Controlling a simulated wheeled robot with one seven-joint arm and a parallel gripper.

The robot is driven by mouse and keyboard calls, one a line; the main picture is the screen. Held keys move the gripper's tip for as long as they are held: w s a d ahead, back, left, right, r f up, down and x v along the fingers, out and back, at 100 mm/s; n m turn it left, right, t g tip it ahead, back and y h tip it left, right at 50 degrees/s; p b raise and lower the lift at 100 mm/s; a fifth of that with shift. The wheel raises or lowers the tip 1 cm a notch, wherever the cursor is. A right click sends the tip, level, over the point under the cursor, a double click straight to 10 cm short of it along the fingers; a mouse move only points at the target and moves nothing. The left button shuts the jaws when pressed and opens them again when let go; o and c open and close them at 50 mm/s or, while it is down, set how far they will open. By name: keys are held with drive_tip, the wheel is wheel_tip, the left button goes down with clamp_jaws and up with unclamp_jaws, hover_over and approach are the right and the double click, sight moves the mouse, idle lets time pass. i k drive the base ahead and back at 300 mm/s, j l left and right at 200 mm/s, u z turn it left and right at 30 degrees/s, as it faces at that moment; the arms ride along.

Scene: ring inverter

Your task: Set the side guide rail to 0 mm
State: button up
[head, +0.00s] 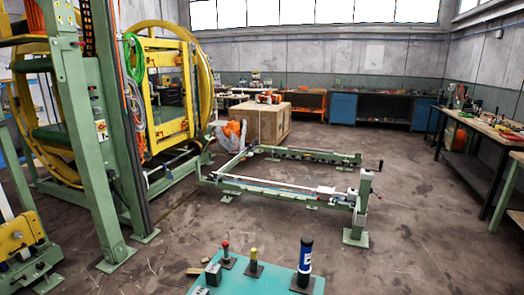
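A low green floor frame (275,190) stands in the middle of the room. A long pale bar runs along its near side, and this may be the side guide rail (270,183). A green post (361,205) stands at the frame's right end, with a dark crank handle (378,166) near its top. No millimetre scale or reading can be made out at this distance. My gripper is not in view.
The yellow ring inverter (198,85) with green columns (85,130) fills the left. A teal tabletop (262,284) at the bottom holds a blue-black cylinder (305,258) and small knobbed pieces. A wooden crate (262,122) stands behind the frame. A workbench (495,130) lines the right; floor (430,230) before it is clear.

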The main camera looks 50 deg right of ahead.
sight(290, 147)
drive_tip(key=l+z, duration=0.15)
drive_tip(key=z, duration=0.95)
drive_tip(key=i+l+z, duration=0.4)
drive_tip(key=i+l, duration=0.2)
drive_tip(key=l, duration=0.3)
drive_tip(key=i+l+z, duration=0.45)
drive_tip(key=i+l, duration=0.25)
drive_tip(key=i+z, duration=0.35)
drive_tip(key=i, duration=1.55)
drive_tip(key=i+j+z, duration=0.1)
drive_tip(key=i+z, duration=0.15)
drive_tip(key=i, duration=1.7)
drive_tip(key=i+u, duration=0.2)
drive_tip(key=i, duration=0.25)
drive_tip(key=i+u, duration=0.15)
drive_tip(key=i, duration=0.35)
drive_tip(key=i+l+u, duration=0.2)
drive_tip(key=i, duration=0.25)
drive_tip(key=i+l+u, duration=0.2)
drive_tip(key=i, duration=0.25)
drive_tip(key=i+j+u, duration=0.25)
drive_tip(key=i+u, duration=0.7)
drive_tip(key=i, duration=0.2)
drive_tip(key=i+j+u, duration=0.1)
drive_tip(key=i+j, duration=0.15)
drive_tip(key=i, duration=0.25)
drive_tip(key=u, duration=0.5)
